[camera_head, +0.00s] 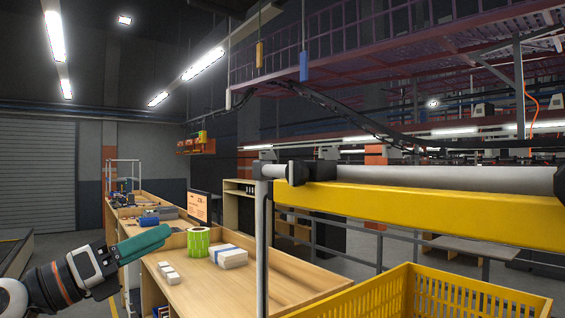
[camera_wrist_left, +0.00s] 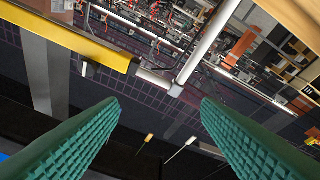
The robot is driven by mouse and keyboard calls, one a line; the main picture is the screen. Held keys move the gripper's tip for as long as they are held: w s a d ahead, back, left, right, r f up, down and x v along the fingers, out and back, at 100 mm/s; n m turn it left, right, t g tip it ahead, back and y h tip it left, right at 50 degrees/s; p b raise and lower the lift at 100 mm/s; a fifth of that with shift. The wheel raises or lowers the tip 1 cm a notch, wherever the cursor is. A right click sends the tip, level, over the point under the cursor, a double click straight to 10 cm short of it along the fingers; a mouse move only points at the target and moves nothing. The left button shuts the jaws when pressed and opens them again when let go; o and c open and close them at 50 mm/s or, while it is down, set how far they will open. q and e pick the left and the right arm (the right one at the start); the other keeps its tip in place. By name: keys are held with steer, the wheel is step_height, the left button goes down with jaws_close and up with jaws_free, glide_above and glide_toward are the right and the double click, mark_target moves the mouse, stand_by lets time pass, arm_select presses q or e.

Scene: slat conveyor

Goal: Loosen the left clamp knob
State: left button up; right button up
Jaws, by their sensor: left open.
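The left clamp knob appears to be the black part (camera_head: 312,171) at the left end of the grey round rail, above the yellow beam, in the head view. My left gripper (camera_head: 166,232) is at the lower left of that view, with green ribbed fingers, well apart from the clamp. In the left wrist view the gripper (camera_wrist_left: 158,100) is open and nothing is between its fingers. That view also shows the frame corner beyond the fingertips; I cannot tell the knob clearly there. My right gripper is not in view.
The yellow beam (camera_head: 420,205) and its upright post (camera_head: 263,245) stand right of my left arm. A yellow crate (camera_head: 430,290) is at the lower right.

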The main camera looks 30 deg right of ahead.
mark_target(293, 171)
arm_select(q)
steer(key=s+d+r+m+g+y, duration=0.1)
steer(key=s+d+r+m+y, duration=0.1)
steer(key=s+r+m, duration=0.4)
steer(key=s+d+r+m+g+y, duration=0.1)
steer(key=s+d+r+m, duration=0.3)
steer(key=s, duration=0.4)
steer(key=d+p, duration=0.1)
steer(key=d, duration=0.2)
steer(key=d+r+p, duration=0.1)
steer(key=d+p, duration=0.1)
steer(key=d, duration=0.1)
steer(key=w+d+p, duration=0.1)
steer(key=d+p, duration=0.1)
steer(key=d, duration=0.1)
steer(key=shift+d+r, duration=0.2)
steer(key=shift+d+f, duration=0.1)
steer(key=shift+d, duration=0.4)
steer(key=shift+t, duration=0.3)
steer(key=c, duration=1)
